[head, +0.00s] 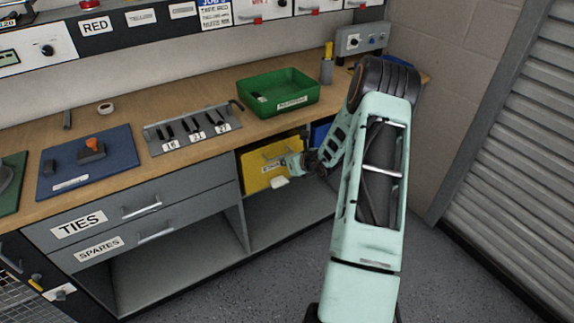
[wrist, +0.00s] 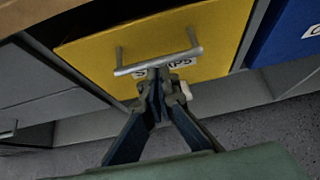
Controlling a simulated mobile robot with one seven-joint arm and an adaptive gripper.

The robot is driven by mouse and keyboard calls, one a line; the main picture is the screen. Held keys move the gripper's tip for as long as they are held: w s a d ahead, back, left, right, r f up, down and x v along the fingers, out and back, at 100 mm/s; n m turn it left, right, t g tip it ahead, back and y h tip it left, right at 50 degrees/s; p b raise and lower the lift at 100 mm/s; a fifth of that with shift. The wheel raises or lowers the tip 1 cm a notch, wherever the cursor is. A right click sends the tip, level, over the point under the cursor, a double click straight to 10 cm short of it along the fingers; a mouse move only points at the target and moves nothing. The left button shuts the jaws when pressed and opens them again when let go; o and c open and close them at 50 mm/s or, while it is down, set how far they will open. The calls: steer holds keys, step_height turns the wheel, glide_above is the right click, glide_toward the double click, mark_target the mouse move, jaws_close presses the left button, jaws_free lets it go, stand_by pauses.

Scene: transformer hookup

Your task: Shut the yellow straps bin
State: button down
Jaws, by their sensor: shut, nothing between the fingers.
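The yellow straps bin (head: 256,176) sits under the workbench, in the opening right of the grey drawers. Its yellow front (wrist: 215,38) fills the upper middle of the wrist view, with a grey bar handle and a white label partly hidden by my fingers. My gripper (wrist: 160,78) is shut and empty, its fingertips at the handle and label; I cannot tell whether they touch. In the head view my gripper (head: 293,164) is at the bin's right part, partly hidden by my arm. How far the bin stands out is hard to tell.
A blue bin (wrist: 285,30) stands right of the yellow one. Grey drawers labelled TIES (head: 78,224) and SPARES (head: 100,248) are to the left. A green tray (head: 278,108) stands on the bench above. The floor in front is clear.

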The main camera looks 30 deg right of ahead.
steer(key=shift+w+r, duration=0.35)
steer(key=shift+w, duration=0.1)
stand_by(0.3)
steer(key=shift+f, duration=0.1)
steer(key=s+r+b, duration=0.1)
steer(key=s+r, duration=0.3)
steer(key=s, duration=0.7)
steer(key=shift+s+d, duration=0.2)
steer(key=shift+s, duration=0.05)
